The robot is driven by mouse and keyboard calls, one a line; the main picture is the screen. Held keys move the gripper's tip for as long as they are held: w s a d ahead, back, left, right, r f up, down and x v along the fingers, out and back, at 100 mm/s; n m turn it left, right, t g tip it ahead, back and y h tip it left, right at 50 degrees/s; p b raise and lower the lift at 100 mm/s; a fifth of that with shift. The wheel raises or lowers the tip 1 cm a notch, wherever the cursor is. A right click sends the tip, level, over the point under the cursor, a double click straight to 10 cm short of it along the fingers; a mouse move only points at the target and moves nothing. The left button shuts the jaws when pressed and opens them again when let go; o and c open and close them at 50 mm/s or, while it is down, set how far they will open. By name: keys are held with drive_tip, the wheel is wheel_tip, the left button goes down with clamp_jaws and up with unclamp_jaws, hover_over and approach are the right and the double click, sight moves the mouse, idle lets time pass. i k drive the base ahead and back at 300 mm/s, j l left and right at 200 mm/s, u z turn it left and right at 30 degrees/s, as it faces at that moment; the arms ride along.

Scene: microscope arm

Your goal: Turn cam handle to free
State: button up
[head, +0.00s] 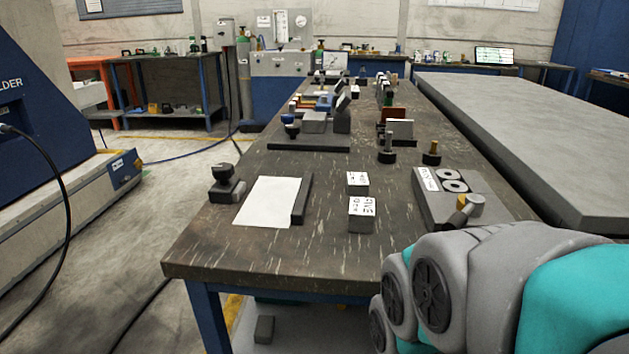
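I cannot tell for sure which part is the cam handle. A short grey lever-like piece with a yellow end (468,206) sits at the front right of a grey block (430,205), close to my arm. The block also carries two dark rings (454,180) and a white label. A black knob (223,172) stands on a small dark base at the left edge of the bench. My arm's grey and teal links fill the lower right corner and overlap the bench's front right. My gripper is not in view.
The long dark bench (270,240) holds a white sheet (269,200) beside a dark bar (302,199), and two small labelled blocks (361,222). Several fixtures stand farther back. A wide grey slab (540,140) lies along the right. The bench's front middle is clear.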

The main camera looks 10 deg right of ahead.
sight(473, 206)
drive_tip(key=i+l+z, duration=0.1)
drive_tip(key=l+z, duration=0.4)
drive_tip(key=k+j, duration=0.15)
drive_tip(key=k, duration=0.45)
drive_tip(key=k+j, duration=0.2)
drive_tip(key=k, duration=0.45)
